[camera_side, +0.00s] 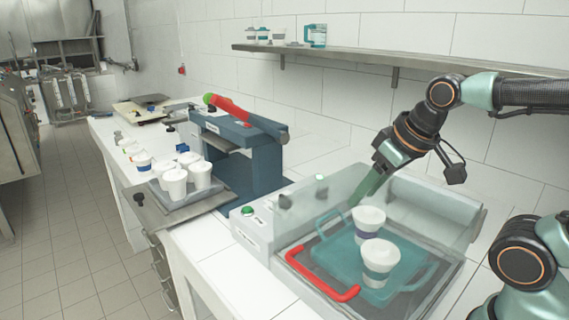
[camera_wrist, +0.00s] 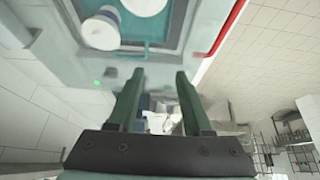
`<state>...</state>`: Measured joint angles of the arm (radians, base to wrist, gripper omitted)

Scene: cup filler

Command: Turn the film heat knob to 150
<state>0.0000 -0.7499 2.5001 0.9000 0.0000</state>
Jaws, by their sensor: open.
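The filler machine (camera_side: 455,205) has a clear cover and a red handle (camera_side: 318,276); its label text is too small to read. Two dark knobs show on its panel: a left knob (camera_side: 285,201) and a right knob (camera_side: 322,194). I cannot tell which one is the film heat knob, nor its setting. My gripper (camera_side: 362,198) is to the right of the knobs, pointing down and left, and seems to be behind the clear cover. In the wrist view my gripper (camera_wrist: 158,76) has two green fingers apart with nothing between them.
Two white cups (camera_side: 368,217) (camera_side: 380,255) stand on a teal tray (camera_side: 335,250) under the cover. A blue press (camera_side: 240,150) with a red lever and more cups (camera_side: 174,183) stands to the left. A wall shelf (camera_side: 350,56) runs above.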

